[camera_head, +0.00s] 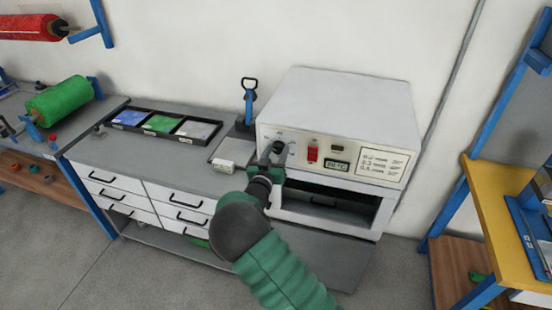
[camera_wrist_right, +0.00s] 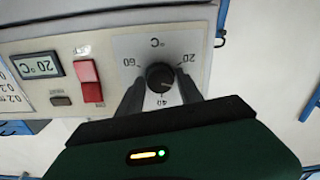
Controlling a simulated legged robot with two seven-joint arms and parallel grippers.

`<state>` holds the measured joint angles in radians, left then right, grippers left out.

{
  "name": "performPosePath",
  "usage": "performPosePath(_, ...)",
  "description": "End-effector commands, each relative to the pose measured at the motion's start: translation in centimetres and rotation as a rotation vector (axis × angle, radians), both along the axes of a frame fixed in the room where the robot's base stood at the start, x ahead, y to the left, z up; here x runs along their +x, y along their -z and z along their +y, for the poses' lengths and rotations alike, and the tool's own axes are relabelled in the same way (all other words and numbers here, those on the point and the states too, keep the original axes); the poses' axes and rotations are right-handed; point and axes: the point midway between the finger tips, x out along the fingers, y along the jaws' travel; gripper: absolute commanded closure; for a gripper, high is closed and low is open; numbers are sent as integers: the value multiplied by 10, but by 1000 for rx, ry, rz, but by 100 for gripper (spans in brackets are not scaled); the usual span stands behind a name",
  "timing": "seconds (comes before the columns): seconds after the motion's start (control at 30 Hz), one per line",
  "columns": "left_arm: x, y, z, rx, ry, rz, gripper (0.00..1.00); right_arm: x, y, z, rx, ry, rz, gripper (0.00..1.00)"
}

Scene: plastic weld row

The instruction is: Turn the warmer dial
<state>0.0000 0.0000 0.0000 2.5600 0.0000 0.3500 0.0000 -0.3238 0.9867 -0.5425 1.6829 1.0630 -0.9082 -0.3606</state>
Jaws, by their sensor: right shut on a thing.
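The warmer (camera_head: 345,105) is a white box with a control panel on its front, on the grey bench. Its black dial (camera_wrist_right: 159,76) sits on a plate marked 20, 40, 60 and °C. My right gripper (camera_wrist_right: 160,88) is shut on the dial, one dark finger on each side of it. In the head view the right gripper (camera_head: 270,160) reaches the left part of the panel, and the dial (camera_head: 279,147) is partly hidden. The display (camera_wrist_right: 38,65) reads 20 °C. My left gripper is not in view.
A red switch (camera_head: 312,152) is beside the dial plate. Below the panel is an open compartment (camera_head: 322,201). A tray (camera_head: 160,125) with coloured sheets and a blue-handled tool (camera_head: 249,100) stand left of the warmer. A yellow-topped bench (camera_head: 490,205) is at the right.

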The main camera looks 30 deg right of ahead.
Motion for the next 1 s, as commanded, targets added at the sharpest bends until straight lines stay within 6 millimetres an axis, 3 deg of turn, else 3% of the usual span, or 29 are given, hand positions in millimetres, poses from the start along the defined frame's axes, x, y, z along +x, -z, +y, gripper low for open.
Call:
performPosePath(0.3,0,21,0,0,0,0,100,1,4,1,114,-3,-127,98)
performPosePath(0.93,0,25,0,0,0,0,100,1,3,2,151,-3,-166,98)
performPosePath(0.97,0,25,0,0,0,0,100,1,3,2,150,-4,-166,55)
performPosePath(1.0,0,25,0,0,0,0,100,1,3,2,150,-4,-166,49)
